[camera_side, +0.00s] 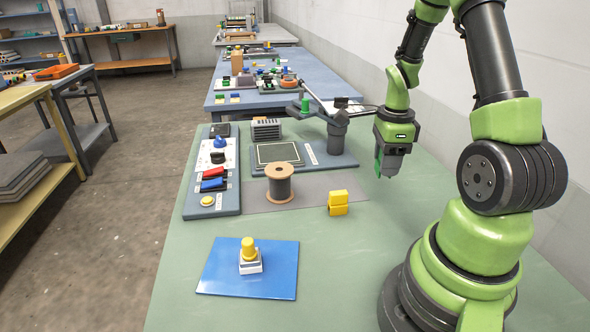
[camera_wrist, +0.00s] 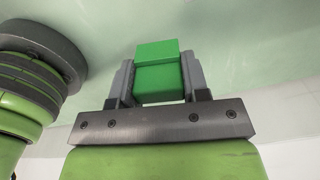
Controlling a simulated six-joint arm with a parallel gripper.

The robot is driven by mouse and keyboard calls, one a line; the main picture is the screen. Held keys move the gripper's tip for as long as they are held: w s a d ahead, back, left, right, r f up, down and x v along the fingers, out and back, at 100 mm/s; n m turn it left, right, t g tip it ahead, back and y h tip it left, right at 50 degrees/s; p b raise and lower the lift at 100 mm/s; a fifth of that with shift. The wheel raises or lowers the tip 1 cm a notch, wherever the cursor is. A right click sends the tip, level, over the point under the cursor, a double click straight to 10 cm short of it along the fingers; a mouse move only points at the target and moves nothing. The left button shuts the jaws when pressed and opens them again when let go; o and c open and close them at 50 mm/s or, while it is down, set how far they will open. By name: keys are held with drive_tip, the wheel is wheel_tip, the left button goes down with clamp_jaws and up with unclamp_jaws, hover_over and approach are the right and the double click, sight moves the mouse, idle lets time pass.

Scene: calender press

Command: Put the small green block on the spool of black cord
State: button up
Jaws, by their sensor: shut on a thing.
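The small green block (camera_wrist: 160,66) is held between the two jaws of my gripper (camera_wrist: 160,80), as the wrist view shows. In the side view my gripper (camera_side: 384,172) hangs above the green table, to the right of the spool and the yellow block, and a bit of green shows at its tip. The spool of black cord (camera_side: 280,184) stands upright on a grey mat near the table's middle, with tan flanges and nothing on its top. A clear gap lies between my gripper and the spool.
A yellow block (camera_side: 338,203) stands right of the spool. A press (camera_side: 300,150) with a lever and post stands behind it. A control panel (camera_side: 213,175) lies at the left. A blue plate (camera_side: 249,268) with a yellow-capped button is in front.

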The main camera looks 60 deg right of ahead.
drive_tip(key=w+a+r+n, duration=0.1)
drive_tip(key=w+r+n, duration=0.15)
drive_tip(key=w, duration=1.05)
approach(281, 169)
wheel_tip(281, 169, down, 6)
drive_tip(key=shift+f, duration=0.15)
drive_tip(key=o, duration=0.9)
drive_tip(key=shift+f, duration=0.1)
